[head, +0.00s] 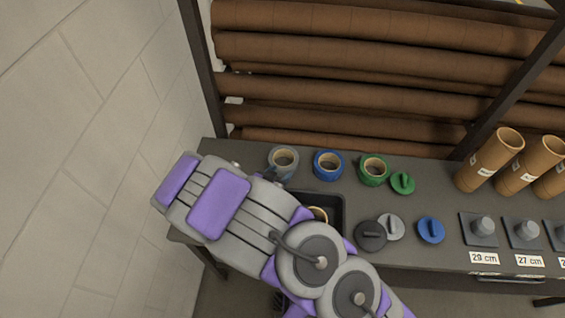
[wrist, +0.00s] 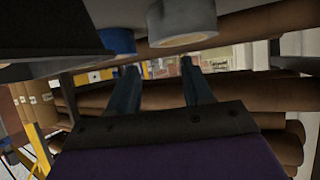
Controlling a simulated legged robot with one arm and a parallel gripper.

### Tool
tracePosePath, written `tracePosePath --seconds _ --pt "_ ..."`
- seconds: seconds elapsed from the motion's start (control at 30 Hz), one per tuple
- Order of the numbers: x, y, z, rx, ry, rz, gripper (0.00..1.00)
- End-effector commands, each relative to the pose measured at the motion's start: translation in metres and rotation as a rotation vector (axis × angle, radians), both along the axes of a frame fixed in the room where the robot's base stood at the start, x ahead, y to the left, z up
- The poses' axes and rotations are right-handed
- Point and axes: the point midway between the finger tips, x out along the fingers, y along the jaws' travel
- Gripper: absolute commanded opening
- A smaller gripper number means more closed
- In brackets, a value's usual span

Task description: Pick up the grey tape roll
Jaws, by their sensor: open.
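The grey tape roll (head: 283,158) stands on the dark bench at the left end of a row of rolls. It also shows at the top of the wrist view (wrist: 181,22), which looks upside down. My gripper (wrist: 162,85) is open, with two dark fingers apart and nothing between them. In the head view my arm covers most of the gripper. Its end is just left of and in front of the grey roll. I cannot tell whether a finger touches the roll.
A blue roll (head: 328,165) and a green roll (head: 374,169) stand to the right. A black bin (head: 340,205) is partly hidden by my arm. Green, grey, black and blue caps (head: 431,229) lie farther right. Brown film rolls (head: 350,50) fill the rack behind.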

Motion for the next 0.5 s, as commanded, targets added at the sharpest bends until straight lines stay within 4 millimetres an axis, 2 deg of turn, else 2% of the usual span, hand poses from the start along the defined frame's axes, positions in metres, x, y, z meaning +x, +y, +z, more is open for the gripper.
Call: tracePosePath --seconds 0.2,0.5 --pt "0.023 -0.013 -0.014 0.004 0.002 -0.001 0.5" --pt "0.035 -0.018 -0.022 0.002 0.003 -0.001 0.5"
